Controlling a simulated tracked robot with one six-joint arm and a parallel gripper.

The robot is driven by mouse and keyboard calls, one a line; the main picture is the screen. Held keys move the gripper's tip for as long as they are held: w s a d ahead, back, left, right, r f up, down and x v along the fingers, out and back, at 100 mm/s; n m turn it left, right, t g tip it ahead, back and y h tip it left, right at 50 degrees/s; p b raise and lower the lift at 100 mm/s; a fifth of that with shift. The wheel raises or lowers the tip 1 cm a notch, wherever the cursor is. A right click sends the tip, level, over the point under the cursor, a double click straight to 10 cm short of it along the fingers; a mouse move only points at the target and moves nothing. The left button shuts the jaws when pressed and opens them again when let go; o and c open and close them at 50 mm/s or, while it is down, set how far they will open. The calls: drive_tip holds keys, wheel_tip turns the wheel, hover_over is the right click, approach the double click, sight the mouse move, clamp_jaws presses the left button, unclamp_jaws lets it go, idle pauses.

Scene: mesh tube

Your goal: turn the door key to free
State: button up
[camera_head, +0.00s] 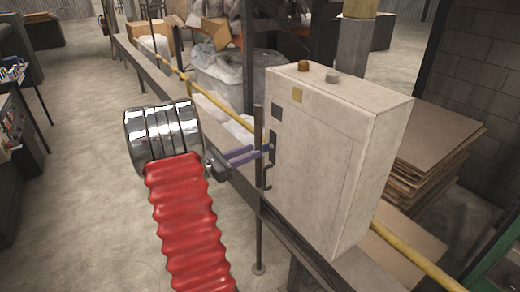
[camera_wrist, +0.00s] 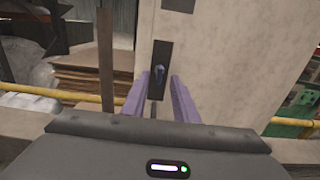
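A pale beige cabinet (camera_head: 325,160) stands on a dark rail, and its door face also fills much of the wrist view (camera_wrist: 225,60). A dark lock plate (camera_head: 272,150) is on the door's left side; it also shows in the wrist view (camera_wrist: 159,53). A small bluish-purple key (camera_wrist: 158,71) sits on the plate, seemingly upright. My gripper (camera_head: 261,151) has two purple fingers pointing at the plate. In the wrist view my gripper (camera_wrist: 159,79) is open, with the key seen between the fingertips. Whether the fingers touch the key cannot be told.
A yellow pipe (camera_head: 400,250) runs behind the cabinet. Flat cardboard (camera_head: 430,150) is stacked behind it on the right. A thin dark post (camera_head: 258,190) stands close beside my gripper, and shows in the wrist view (camera_wrist: 105,60). The floor at left is mostly clear.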

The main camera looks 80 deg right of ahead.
sight(266, 148)
drive_tip(key=x, duration=0.4)
drive_tip(key=shift+s+d, duration=0.25)
drive_tip(key=shift+d, duration=0.1)
drive_tip(key=shift+c, duration=0.6)
clamp_jaws()
